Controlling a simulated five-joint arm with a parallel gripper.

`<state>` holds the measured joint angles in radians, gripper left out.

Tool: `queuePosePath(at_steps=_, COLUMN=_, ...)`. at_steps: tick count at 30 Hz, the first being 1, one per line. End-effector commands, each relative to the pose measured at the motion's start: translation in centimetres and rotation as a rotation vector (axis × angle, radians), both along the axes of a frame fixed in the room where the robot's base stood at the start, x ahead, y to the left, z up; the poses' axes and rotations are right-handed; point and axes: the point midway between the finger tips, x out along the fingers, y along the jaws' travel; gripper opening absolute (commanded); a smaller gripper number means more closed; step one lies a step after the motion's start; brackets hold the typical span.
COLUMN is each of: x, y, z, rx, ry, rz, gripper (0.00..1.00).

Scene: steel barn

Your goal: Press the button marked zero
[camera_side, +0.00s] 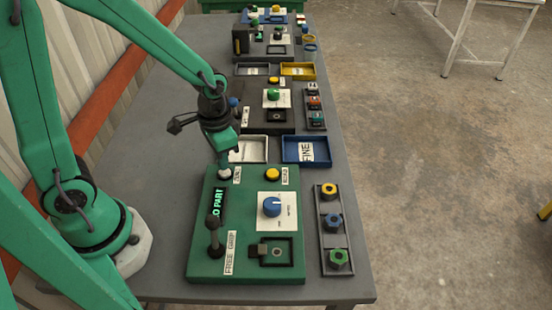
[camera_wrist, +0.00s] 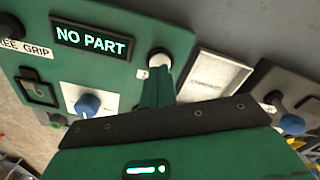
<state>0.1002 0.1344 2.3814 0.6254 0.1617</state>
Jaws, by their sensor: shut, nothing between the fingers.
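A green panel (camera_side: 207,262) stands on the grey table with a lit display reading "NO PART" (camera_wrist: 92,40). At its far edge are a white button (camera_side: 225,174) with a small label beside it, too small to read surely, and a yellow button (camera_side: 272,174) with its own label. The white button also shows in the wrist view (camera_wrist: 159,56), partly behind my fingers. My gripper (camera_side: 224,162) is shut and empty, pointing down with its tips right at the white button. I cannot tell whether they touch it.
The panel also carries a blue knob (camera_side: 272,207), a black lever (camera_side: 212,236) and a square recess (camera_side: 277,252). A rack of coloured nuts (camera_side: 333,236) lies to the right. A white tray (camera_side: 248,149) and a blue tray (camera_side: 304,150) sit just beyond the panel.

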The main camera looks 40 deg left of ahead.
Motion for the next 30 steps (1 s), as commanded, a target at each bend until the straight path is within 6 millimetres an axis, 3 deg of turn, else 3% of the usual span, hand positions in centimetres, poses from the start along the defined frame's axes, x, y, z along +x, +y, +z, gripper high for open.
queuePosePath(at_steps=30, x=0.0, y=0.0, z=-1.4, rx=0.000, ry=0.001, rz=0.000, gripper=0.00)
